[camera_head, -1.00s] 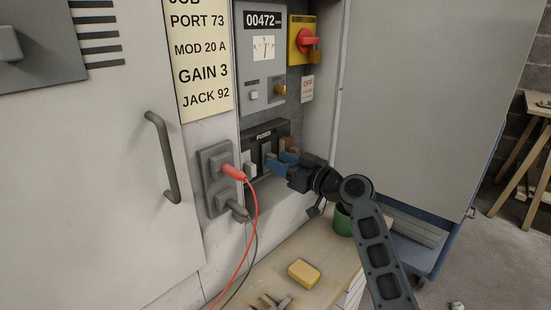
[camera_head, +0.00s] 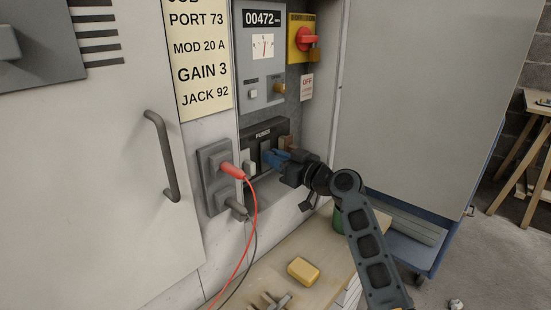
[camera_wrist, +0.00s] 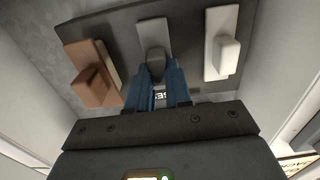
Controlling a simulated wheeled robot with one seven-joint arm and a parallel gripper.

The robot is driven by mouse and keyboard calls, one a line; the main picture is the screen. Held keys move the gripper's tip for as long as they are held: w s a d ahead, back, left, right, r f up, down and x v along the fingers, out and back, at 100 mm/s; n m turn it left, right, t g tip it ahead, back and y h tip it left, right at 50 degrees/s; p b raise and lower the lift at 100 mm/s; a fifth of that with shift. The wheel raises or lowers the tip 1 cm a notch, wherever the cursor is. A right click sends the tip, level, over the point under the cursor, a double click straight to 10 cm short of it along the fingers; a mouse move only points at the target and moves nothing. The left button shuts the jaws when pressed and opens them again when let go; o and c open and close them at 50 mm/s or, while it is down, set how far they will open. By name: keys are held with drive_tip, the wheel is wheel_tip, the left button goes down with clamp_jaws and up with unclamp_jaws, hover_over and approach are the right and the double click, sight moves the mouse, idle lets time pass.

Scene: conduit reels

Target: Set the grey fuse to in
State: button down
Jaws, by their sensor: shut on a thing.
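The fuse block (camera_head: 262,132) is a dark unit marked FUSES inside the open cabinet, below the meter panel. In the wrist view, the grey fuse (camera_wrist: 152,37) is in the middle, between a brown fuse (camera_wrist: 92,75) and a white fuse (camera_wrist: 222,45). My gripper (camera_head: 270,157) is at the fuse block with its blue fingers. The white fuse also shows in the head view (camera_head: 249,167). How deep the grey fuse sits is hard to tell.
A red plug (camera_head: 232,171) and a grey plug (camera_head: 236,207) with hanging cables are left of the fuses. A red rotary switch (camera_head: 306,39) is above right. A yellow block (camera_head: 303,271) lies on the wooden bench (camera_head: 325,255) below. The cabinet door (camera_head: 430,110) stands at right.

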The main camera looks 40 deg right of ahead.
drive_tip(key=shift+w, duration=0.1)
idle(0.4)
drive_tip(key=shift+w+f+b, duration=0.1)
drive_tip(key=shift+w+b, duration=0.1)
drive_tip(key=shift+b, duration=0.6)
drive_tip(key=shift+w+r, duration=0.1)
drive_tip(key=shift+r, duration=0.1)
drive_tip(key=c, duration=1.2)
unclamp_jaws()
drive_tip(key=shift+o, duration=0.7)
drive_tip(key=shift+w+a, duration=0.1)
drive_tip(key=shift+a, duration=0.15)
